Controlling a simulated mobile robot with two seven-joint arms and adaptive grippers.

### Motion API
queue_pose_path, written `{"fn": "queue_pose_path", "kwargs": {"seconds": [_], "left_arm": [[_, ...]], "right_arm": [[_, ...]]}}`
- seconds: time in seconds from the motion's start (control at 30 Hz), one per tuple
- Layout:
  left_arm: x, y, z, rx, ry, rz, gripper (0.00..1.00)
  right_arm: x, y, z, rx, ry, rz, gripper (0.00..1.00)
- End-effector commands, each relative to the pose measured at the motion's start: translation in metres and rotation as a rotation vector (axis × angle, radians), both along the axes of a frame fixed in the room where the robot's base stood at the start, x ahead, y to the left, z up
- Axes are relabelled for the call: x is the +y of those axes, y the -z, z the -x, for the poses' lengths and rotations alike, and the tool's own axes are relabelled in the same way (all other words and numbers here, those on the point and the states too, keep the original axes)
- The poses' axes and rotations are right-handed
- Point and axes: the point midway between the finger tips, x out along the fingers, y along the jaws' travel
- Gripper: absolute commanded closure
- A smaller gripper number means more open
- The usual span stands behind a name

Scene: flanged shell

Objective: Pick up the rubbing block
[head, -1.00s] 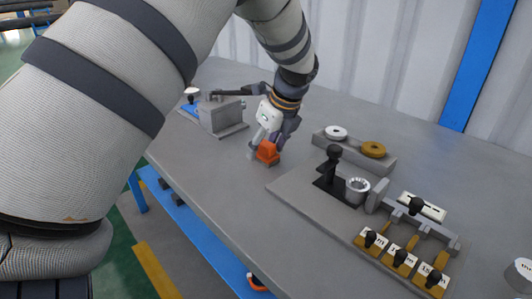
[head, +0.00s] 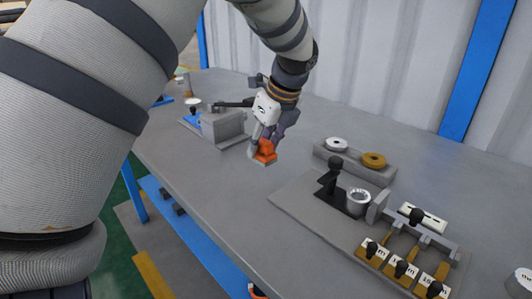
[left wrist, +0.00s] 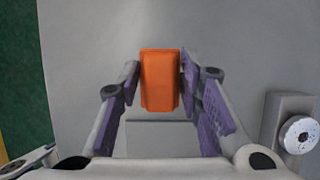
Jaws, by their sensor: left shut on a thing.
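The rubbing block (head: 265,151) is a small orange block with a grey underside, near the middle of the grey table in the head view. It also shows upright between the fingers in the left wrist view (left wrist: 160,80). My left gripper (head: 264,143) reaches down from above and is shut on it, one finger on each side. The block appears to be just above the tabletop, but the gap is hard to judge. My right gripper is not in view.
A grey fixture (head: 222,124) stands to the left on the table (head: 225,180). To the right are a holder with white and brown rings (head: 373,160), a plate with a black upright handle and metal ring (head: 358,196), and several black-knobbed pieces (head: 402,268). The table's front edge is close.

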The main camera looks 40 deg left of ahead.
Motion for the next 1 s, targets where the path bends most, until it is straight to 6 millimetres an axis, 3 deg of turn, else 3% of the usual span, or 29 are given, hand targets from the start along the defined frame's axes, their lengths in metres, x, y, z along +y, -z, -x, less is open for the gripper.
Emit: {"fn": "queue_pose_path", "kwargs": {"seconds": [0.03,0.1,0.33,0.53,0.97,1.0], "left_arm": [[-0.001,-0.037,0.013,-0.038,0.000,-0.002,0.98],[-0.004,-0.059,0.032,-0.042,0.001,-0.001,0.98],[-0.012,-0.074,0.102,-0.005,-0.002,-0.008,0.98],[-0.013,-0.078,0.116,0.005,-0.004,-0.002,0.98],[-0.014,-0.084,0.117,-0.018,0.002,-0.002,0.98],[-0.014,-0.084,0.117,-0.019,0.002,-0.002,0.74]], "right_arm": [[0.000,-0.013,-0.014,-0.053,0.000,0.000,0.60],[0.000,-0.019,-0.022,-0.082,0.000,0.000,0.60],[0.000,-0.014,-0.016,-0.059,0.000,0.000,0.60],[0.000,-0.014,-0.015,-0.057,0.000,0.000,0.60],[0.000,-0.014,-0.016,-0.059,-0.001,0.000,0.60],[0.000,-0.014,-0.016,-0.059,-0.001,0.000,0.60]]}}
